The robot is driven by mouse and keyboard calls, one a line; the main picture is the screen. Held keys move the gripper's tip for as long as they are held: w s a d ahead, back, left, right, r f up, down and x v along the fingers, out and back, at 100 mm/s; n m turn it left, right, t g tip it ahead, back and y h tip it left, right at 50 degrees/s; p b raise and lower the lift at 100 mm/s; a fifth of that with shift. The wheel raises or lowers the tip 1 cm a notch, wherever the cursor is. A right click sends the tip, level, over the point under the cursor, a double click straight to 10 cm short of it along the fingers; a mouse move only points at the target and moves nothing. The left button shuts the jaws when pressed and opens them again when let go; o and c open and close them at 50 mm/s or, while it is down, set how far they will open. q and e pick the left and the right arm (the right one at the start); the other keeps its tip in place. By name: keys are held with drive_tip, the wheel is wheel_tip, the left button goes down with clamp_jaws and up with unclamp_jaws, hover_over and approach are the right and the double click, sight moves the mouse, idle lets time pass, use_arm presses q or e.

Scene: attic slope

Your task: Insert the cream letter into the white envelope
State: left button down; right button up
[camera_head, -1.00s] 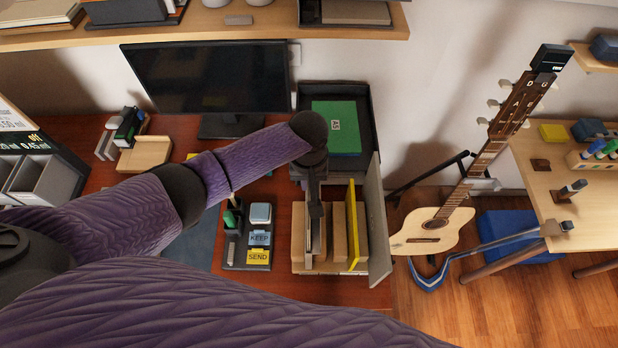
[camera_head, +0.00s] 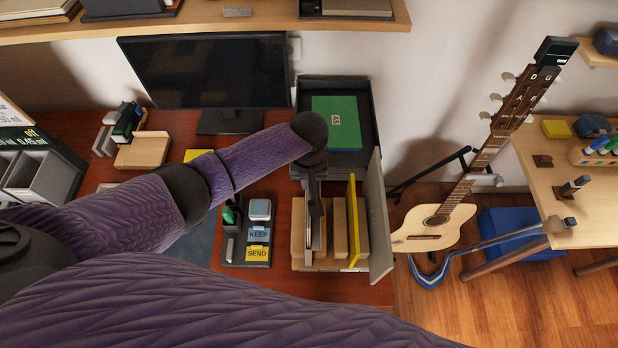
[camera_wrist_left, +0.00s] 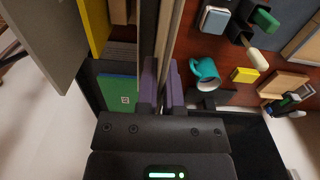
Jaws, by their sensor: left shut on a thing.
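My left gripper (camera_head: 314,245) points down into a sorter with tan dividers (camera_head: 339,230) at the desk's right end. In the left wrist view its two purple fingers (camera_wrist_left: 162,85) are shut on a thin pale sheet (camera_wrist_left: 168,45), seen edge-on. I cannot tell whether this is the cream letter or the white envelope. Neither can be made out elsewhere; the arm and gripper hide part of the sorter. My right gripper is not in view.
A yellow panel (camera_head: 352,222) and a tall grey side panel (camera_head: 379,220) stand right of the gripper. A caddy with KEEP and SEND labels (camera_head: 258,245) is to its left. A black tray with a green folder (camera_head: 336,122) lies behind. A teal mug (camera_wrist_left: 204,74) shows in the wrist view.

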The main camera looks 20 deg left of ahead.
use_arm(q)
drive_tip(key=shift+f+b, duration=0.95)
drive_tip(key=shift+f, duration=0.6)
drive_tip(key=shift+f, duration=0.1)
drive_tip(key=shift+f+b, duration=1.1)
drive_tip(key=shift+f, duration=0.35)
drive_tip(key=shift+f, duration=0.15)
drive_tip(key=shift+f+b, duration=1)
drive_tip(key=shift+f, duration=0.1)
drive_tip(key=c, duration=0.7)
unclamp_jaws()
